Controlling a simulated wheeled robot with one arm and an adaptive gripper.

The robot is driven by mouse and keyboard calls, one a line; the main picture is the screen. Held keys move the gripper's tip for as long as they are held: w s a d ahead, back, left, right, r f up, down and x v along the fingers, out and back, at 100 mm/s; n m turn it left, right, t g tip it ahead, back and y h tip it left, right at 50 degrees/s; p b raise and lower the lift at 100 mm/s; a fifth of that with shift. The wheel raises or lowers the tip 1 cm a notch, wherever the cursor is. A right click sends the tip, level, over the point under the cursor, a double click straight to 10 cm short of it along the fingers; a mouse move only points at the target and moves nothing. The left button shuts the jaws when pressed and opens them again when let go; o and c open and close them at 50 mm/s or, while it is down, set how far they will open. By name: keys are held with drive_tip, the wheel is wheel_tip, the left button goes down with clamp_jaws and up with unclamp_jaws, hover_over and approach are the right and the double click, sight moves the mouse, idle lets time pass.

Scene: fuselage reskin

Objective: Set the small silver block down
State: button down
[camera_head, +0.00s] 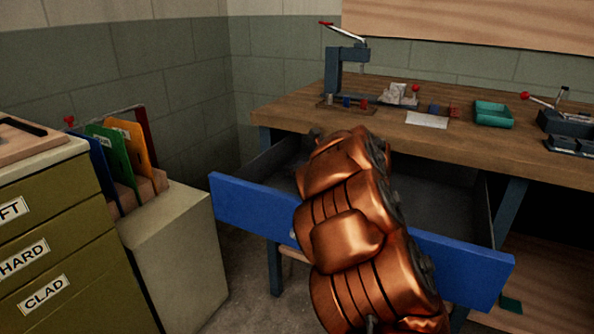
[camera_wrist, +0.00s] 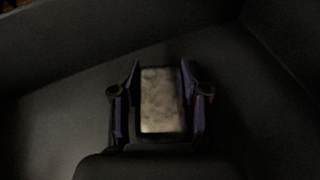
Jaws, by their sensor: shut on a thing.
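In the wrist view, the small silver block (camera_wrist: 162,100) is between the two fingers of my gripper (camera_wrist: 161,92). The gripper is shut on it, one finger along each side. Dark grey surfaces of the drawer surround it. I cannot tell whether the block touches the drawer floor. In the head view, my copper-coloured arm reaches over the front of the open blue drawer (camera_head: 250,208). The arm hides the gripper and the block there.
An olive cabinet (camera_head: 60,240) and a rack of coloured folders (camera_head: 118,155) stand at the left.

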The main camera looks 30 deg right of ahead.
drive_tip(key=shift+f, duration=0.1)
drive_tip(key=c, duration=0.6)
unclamp_jaws()
drive_tip(key=shift+s+r, duration=0.1)
drive_tip(key=shift+r, duration=0.1)
drive_tip(key=p+v, duration=0.2)
drive_tip(key=v, duration=0.9)
drive_tip(key=shift+s+r, duration=0.15)
drive_tip(key=shift+s, duration=0.2)
